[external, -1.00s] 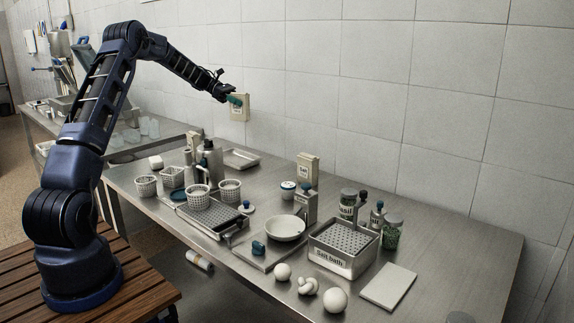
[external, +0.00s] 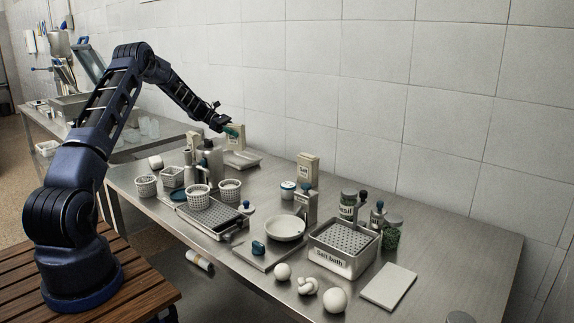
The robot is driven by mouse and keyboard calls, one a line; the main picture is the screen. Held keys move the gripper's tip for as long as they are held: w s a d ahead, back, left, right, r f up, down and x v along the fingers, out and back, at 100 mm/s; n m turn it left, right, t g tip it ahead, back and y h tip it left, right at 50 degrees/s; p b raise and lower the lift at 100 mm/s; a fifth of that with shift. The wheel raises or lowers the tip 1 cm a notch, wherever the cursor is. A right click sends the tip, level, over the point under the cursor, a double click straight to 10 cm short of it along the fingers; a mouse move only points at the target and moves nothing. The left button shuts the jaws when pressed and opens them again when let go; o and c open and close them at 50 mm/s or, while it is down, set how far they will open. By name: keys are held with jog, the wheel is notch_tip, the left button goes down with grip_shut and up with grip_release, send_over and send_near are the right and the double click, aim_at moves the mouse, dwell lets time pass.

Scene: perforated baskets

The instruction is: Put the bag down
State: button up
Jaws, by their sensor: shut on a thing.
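My gripper (external: 232,130), with teal fingertips, is shut on a small beige bag (external: 238,141) at the back left of the steel table. The bag is upright.
The steel table (external: 430,236) holds perforated baskets (external: 146,186), metal bottles (external: 212,160), a similar bag labelled salt (external: 308,167), a white bowl (external: 284,228), a salt bath tray (external: 338,262) and several jars. Another beige bag (external: 194,140) stands left of my gripper. The tiled wall is close behind.

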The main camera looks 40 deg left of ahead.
aim_at(244, 147)
jog(key=shift+f, duration=2.8)
jog(key=shift+f, duration=0.15)
jog(key=o, duration=1.3)
jog(key=shift+o, duration=0.2)
jog(key=shift+a, duration=0.1)
jog(key=v, duration=1.2)
